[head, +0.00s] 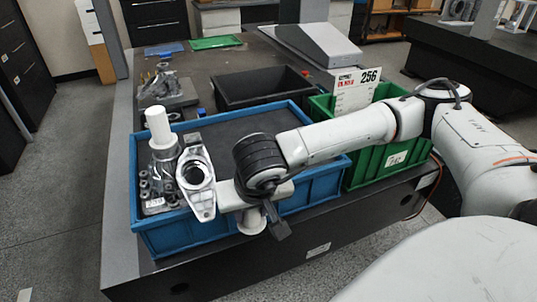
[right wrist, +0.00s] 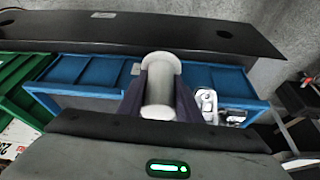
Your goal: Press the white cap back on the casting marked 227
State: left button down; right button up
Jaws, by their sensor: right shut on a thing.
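My right gripper (head: 262,216) is shut on a white cap (right wrist: 159,98), a round cylinder with a wider disc end, between its dark fingers in the right wrist view. In the head view the cap (head: 249,221) is partly hidden by the hand, near the blue crate's front wall. A silver casting with a round opening (head: 197,174) stands at the crate's left part, left of the gripper and apart from it. Behind it, another grey casting (head: 163,155) has a tall white cylinder (head: 158,127) standing on top. I cannot read 227 on any casting. My left gripper is out of view.
The blue crate (head: 192,236) holds several small grey parts with a numbered label (head: 154,203). A green crate (head: 366,166) with a 256 sign (head: 356,90) stands to its right. A black bin (head: 262,86) is behind. The crate's middle floor (head: 222,133) looks clear.

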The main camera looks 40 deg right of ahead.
jog(key=s+a+f+n+y, duration=0.2)
jog(key=a+f+n, duration=0.3)
jog(key=a, duration=0.1)
jog(key=shift+s+a+t, duration=0.15)
jog(key=shift+s+t, duration=0.15)
jog(key=shift+s, duration=0.05)
